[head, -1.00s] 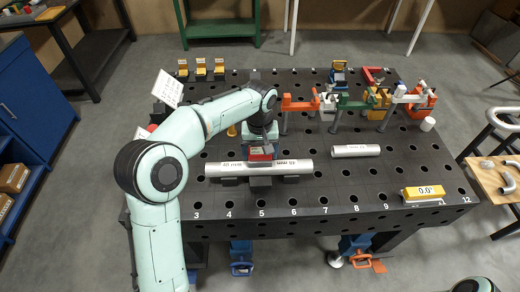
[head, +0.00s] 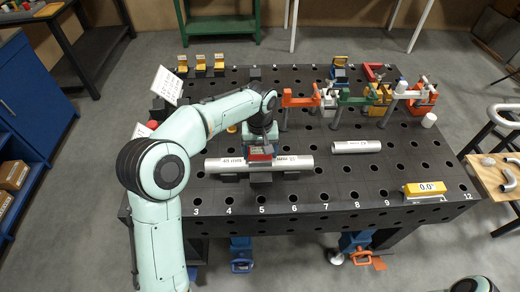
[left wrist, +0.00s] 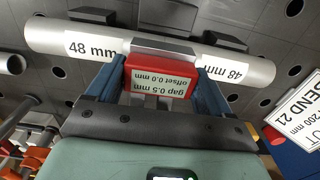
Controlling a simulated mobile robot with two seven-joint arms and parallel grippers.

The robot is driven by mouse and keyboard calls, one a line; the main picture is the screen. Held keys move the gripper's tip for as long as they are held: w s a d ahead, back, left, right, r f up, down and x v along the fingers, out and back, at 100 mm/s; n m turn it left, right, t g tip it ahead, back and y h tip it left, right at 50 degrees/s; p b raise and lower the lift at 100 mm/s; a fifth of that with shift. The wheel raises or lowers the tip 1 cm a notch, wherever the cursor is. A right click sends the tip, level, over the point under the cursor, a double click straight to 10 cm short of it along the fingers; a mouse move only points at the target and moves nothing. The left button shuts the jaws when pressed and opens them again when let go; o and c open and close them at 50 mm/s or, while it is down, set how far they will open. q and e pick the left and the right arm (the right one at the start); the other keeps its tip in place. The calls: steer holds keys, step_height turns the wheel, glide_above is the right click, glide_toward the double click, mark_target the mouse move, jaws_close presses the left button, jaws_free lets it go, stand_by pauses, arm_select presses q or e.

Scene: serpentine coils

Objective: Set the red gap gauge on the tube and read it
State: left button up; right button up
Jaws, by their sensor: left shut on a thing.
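The red gap gauge (left wrist: 158,82) is between the blue fingers of my left gripper (left wrist: 160,90), which is shut on it. Its label reads "gap 0.5 mm, offset 0.0 mm" upside down in the left wrist view. The silver tube (left wrist: 235,66), marked "48 mm" on both sides of the gauge, lies across dark supports. In the head view the gauge (head: 259,153) is at the middle of the tube (head: 225,165), and my left gripper (head: 262,140) is above it. The gauge appears to touch the tube; the contact itself is hidden. My right gripper is not in view.
A second, shorter tube (head: 356,147) lies to the right on the black perforated table (head: 330,200). A yellow angle display (head: 425,190) reads 0.0° at the front right. Orange and green clamps (head: 345,98) stand at the back right. The front middle of the table is clear.

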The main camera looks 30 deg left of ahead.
mark_target(260, 151)
arm_select(q)
steer(key=shift+f, duration=0.2)
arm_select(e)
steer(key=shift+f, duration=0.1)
arm_select(q)
steer(key=o, duration=1)
step_height(260, 151, up, 13)
steer(key=shift+r+p, duration=0.2)
steer(key=shift+p, duration=1.05)
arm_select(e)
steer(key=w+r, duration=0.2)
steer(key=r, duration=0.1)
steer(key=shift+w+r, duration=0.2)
